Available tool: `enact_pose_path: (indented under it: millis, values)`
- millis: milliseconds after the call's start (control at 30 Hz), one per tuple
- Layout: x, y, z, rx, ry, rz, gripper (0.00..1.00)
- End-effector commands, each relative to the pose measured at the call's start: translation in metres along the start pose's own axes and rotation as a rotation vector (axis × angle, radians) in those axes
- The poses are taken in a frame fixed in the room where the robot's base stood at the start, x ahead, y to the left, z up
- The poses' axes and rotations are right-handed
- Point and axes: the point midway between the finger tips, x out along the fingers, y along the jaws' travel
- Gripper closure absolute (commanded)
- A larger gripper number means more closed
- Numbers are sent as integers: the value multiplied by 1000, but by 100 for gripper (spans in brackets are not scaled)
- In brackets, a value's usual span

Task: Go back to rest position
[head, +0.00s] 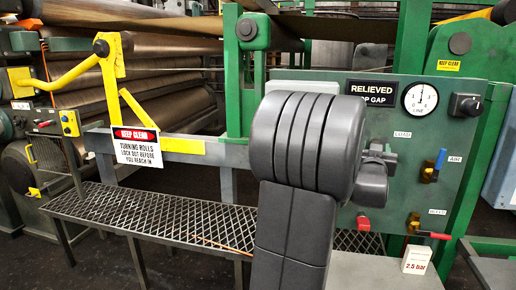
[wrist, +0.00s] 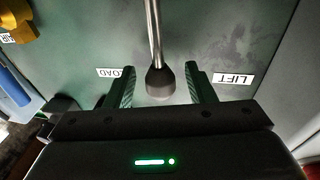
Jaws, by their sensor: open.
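My gripper (wrist: 161,86) is open in the wrist view, with one finger on each side of a dark knob (wrist: 160,82). The knob sits on the end of a metal lever (wrist: 153,30). A gap shows between the knob and each finger; I cannot tell its depth relative to the fingertips. Upside-down LIFT (wrist: 233,79) and partly covered LOAD labels lie on the green panel behind. In the head view my grey arm stands in front of the green control panel (head: 415,150), and it hides the gripper's fingers and the lever.
A 2.5 bar card (head: 416,260) stands below. A mesh walkway (head: 160,215), yellow bracket (head: 110,70) and large rolls (head: 140,105) lie left.

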Motion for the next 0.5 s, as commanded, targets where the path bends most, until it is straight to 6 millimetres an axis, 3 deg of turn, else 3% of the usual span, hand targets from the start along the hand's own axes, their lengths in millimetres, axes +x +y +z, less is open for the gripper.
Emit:
enact_pose_path:
  millis: [167,500]
  values:
    - [10,0,0,0,0,0,51]
    - [11,0,0,0,0,0,51]
